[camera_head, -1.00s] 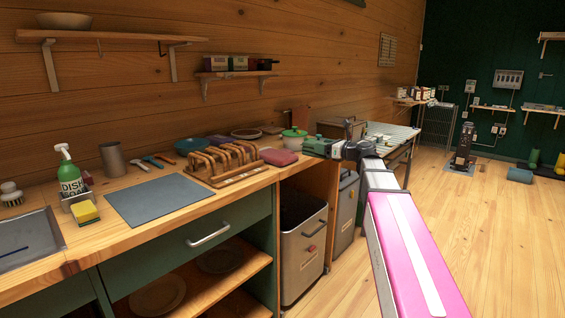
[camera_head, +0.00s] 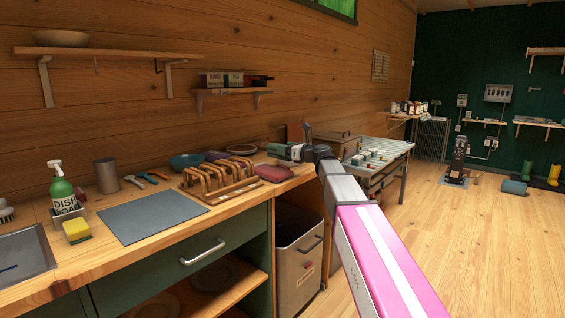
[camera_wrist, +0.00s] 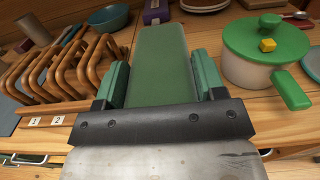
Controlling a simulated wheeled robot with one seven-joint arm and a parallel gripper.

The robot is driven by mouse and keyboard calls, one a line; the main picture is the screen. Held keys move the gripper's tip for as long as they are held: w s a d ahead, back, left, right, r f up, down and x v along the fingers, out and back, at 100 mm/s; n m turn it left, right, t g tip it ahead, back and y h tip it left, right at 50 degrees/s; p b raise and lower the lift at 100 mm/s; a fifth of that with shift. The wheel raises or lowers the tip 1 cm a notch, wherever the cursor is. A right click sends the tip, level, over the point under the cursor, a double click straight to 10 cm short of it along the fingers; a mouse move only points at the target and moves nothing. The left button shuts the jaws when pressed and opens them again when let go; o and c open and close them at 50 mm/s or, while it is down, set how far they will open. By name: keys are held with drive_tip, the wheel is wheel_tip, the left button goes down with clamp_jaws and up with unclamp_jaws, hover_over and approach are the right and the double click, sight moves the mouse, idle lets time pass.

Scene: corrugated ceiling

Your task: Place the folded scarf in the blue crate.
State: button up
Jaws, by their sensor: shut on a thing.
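My gripper (camera_head: 288,152) is above the wooden counter, near its far end. In the wrist view its two green-padded fingers (camera_wrist: 162,82) are shut on a long, flat, dark green thing (camera_wrist: 163,50), which extends ahead between them. It may be the folded scarf, but its smooth surface leaves this unclear. A maroon, soft-looking, rounded bundle (camera_head: 273,173) lies on the counter just below my gripper in the head view. I cannot make out a blue crate.
A wooden rack with upright loops (camera_wrist: 62,70) is left of my gripper in the wrist view. A white pot with a green lid (camera_wrist: 262,50) is close on the right. A blue bowl (camera_head: 187,160) stands behind the rack. Open floor (camera_head: 450,250) lies right of the counter.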

drive_tip(key=shift+w+a+f, duration=0.2)
drive_tip(key=shift+a+f, duration=0.15)
drive_tip(key=shift+a, duration=0.1)
drive_tip(key=shift+w+a+f, duration=0.15)
drive_tip(key=shift+a+f, duration=0.15)
drive_tip(key=shift+a, duration=0.15)
drive_tip(key=shift+f, duration=1.95)
drive_tip(key=o, duration=1)
drive_tip(key=shift+f, duration=0.1)
drive_tip(key=shift+c, duration=0.2)
drive_tip(key=v, duration=1.2)
